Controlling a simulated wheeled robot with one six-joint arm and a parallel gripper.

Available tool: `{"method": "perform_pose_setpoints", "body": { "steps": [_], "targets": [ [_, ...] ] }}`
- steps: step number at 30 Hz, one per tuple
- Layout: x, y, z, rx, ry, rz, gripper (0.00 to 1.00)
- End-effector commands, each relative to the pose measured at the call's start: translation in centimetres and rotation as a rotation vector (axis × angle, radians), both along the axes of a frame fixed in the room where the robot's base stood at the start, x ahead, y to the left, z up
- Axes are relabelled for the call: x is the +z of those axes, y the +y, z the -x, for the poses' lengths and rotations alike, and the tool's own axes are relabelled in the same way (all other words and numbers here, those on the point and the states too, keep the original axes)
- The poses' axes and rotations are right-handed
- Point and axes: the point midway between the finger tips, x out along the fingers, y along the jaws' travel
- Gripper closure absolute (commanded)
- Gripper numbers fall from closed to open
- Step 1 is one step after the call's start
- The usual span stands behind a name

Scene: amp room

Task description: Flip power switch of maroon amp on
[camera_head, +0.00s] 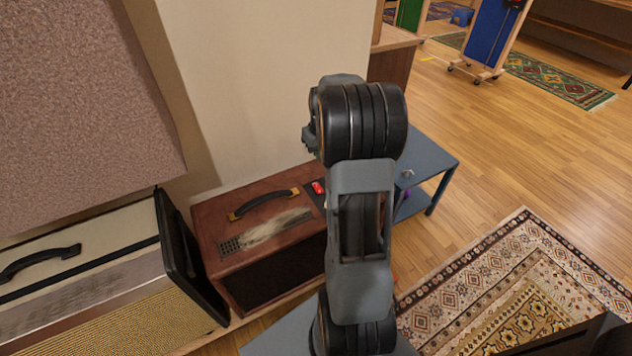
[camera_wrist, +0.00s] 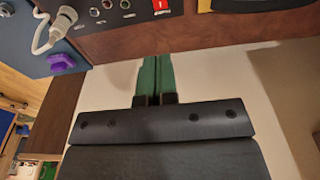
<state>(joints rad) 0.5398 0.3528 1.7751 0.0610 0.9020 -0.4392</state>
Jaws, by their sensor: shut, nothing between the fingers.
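The maroon amp (camera_head: 225,212) stands against the wall in the head view, with a black handle on top. Its red power switch (camera_head: 318,187) shows on the dark panel at the right end of the top, just left of my arm. In the wrist view the amp's brown body (camera_wrist: 140,44) and black panel (camera_wrist: 115,22) run along the top, with the red switch (camera_wrist: 160,5) at the upper edge. My gripper (camera_wrist: 156,58) is shut and empty; its green fingertips point toward the panel, below the switch in the picture. I cannot tell whether they touch the amp. My arm hides part of the amp in the head view.
A cream amp (camera_head: 100,255) with a dark side panel stands close on the left. A blue-grey table (camera_head: 430,150) is behind my arm. A pale plug with a cable (camera_wrist: 67,16) and a purple object (camera_wrist: 60,62) show in the wrist view. A patterned rug (camera_head: 500,270) lies right.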

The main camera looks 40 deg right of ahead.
Motion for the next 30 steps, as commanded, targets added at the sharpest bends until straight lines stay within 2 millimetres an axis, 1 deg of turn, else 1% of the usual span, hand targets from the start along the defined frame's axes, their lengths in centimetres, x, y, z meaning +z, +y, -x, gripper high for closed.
{"method": "perform_pose_setpoints", "body": {
  "steps": [5, 8, 15, 21, 24, 30],
  "targets": [
    [-0.9, 0.0, -0.1, 0.0, 0.002, -0.001, 1.0],
    [-2.3, 0.0, -0.2, 0.0, 0.003, -0.001, 1.0],
    [-6.9, 0.0, -0.8, 0.0, 0.003, -0.002, 1.0],
    [-10.3, -0.1, -1.2, 0.0, 0.002, -0.001, 1.0],
    [-11.7, -0.1, -1.4, 0.0, 0.002, -0.001, 1.0],
    [-13.4, -0.1, -1.6, 0.0, 0.001, -0.001, 1.0]
  ]
}}
